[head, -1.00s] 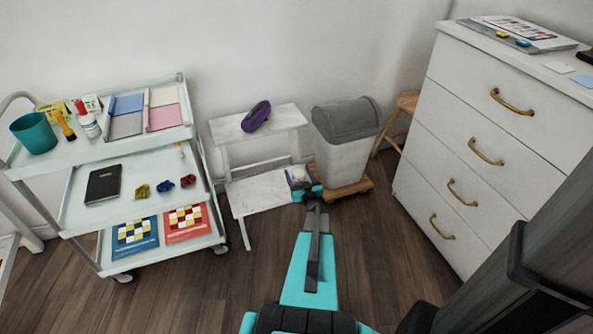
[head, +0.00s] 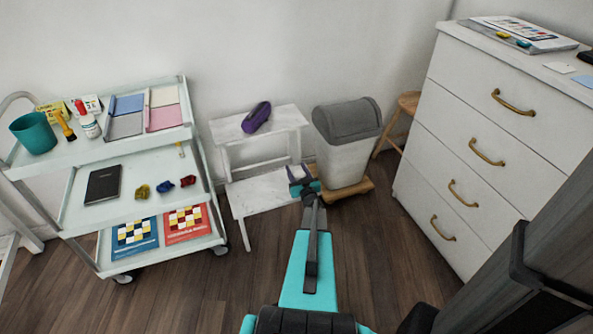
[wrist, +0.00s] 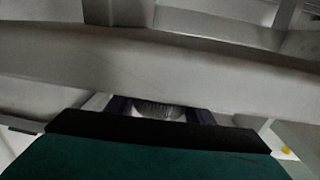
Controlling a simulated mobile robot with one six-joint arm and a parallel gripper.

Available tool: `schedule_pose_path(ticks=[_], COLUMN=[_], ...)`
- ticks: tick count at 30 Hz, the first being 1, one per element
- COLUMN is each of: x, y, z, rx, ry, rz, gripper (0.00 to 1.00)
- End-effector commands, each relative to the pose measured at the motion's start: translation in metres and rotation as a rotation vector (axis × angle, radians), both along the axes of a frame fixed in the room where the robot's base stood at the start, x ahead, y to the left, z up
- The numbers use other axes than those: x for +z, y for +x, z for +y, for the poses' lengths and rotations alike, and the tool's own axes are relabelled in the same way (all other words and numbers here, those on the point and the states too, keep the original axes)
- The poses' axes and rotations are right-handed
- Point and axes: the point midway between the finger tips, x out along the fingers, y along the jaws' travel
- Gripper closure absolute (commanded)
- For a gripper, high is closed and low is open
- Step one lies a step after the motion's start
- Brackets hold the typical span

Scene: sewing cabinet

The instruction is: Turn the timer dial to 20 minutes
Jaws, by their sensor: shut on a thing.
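In the wrist view, a grey, round, ribbed part that looks like the timer dial (wrist: 158,111) sits between the two dark purple fingers of my gripper (wrist: 160,105). The fingers are on either side of it, and my dark gripper body hides its near side. In the head view, my gripper (head: 301,177) is at the right end of the white step stool's lower step (head: 262,192), shut on a small pale thing. The dial's markings and the minute it points to cannot be read in either view.
A purple case (head: 256,117) lies on the stool's upper step. A grey-lidded bin (head: 345,155) stands close right of my gripper on a wooden base. A loaded trolley (head: 75,212) is at left, a white drawer chest (head: 470,130) at right. The floor between is clear.

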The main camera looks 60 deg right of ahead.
Motion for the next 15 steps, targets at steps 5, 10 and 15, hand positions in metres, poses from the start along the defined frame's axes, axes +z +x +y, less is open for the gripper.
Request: schedule_pose_path(ticks=[5, 10, 15], x=[-0.0011, -0.0018, 0.0003], y=[-0.0010, -0.0015, -0.0030], z=[-0.0006, -0.0011, -0.0033], rx=[-0.015, -0.055, -0.087], ry=[-0.001, -0.003, -0.003], rz=[0.000, -0.002, -0.001], gripper=[0.75, 0.75, 0.75])
